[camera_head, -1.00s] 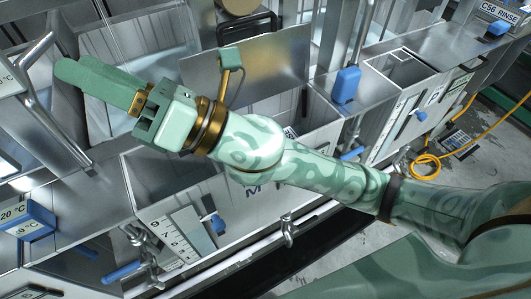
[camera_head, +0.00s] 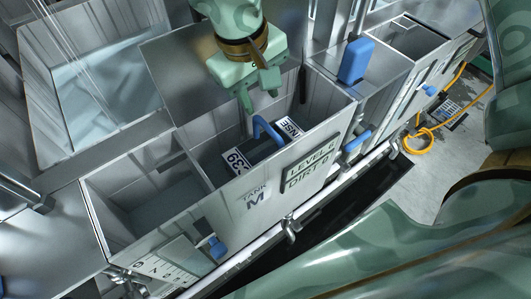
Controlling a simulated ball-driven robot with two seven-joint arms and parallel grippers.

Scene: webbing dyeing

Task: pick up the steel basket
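A dark box-like piece with a blue loop handle (camera_head: 268,131) and a white label (camera_head: 238,161) reading "C39" and "RINSE" sits inside tank M (camera_head: 262,201). It may be the steel basket, but its body is mostly hidden inside the tank. My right gripper (camera_head: 260,101) hangs down from the top of the view, just above the blue handle. Its two fingers appear apart, with nothing visible between them. I cannot tell whether a finger touches the handle. My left gripper is not in view.
A steel panel (camera_head: 178,62) stands behind the tank's opening. An open compartment (camera_head: 165,190) lies to the left. A blue block (camera_head: 355,60) and another open bay (camera_head: 415,38) are at right. A yellow hose (camera_head: 418,140) lies on the floor.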

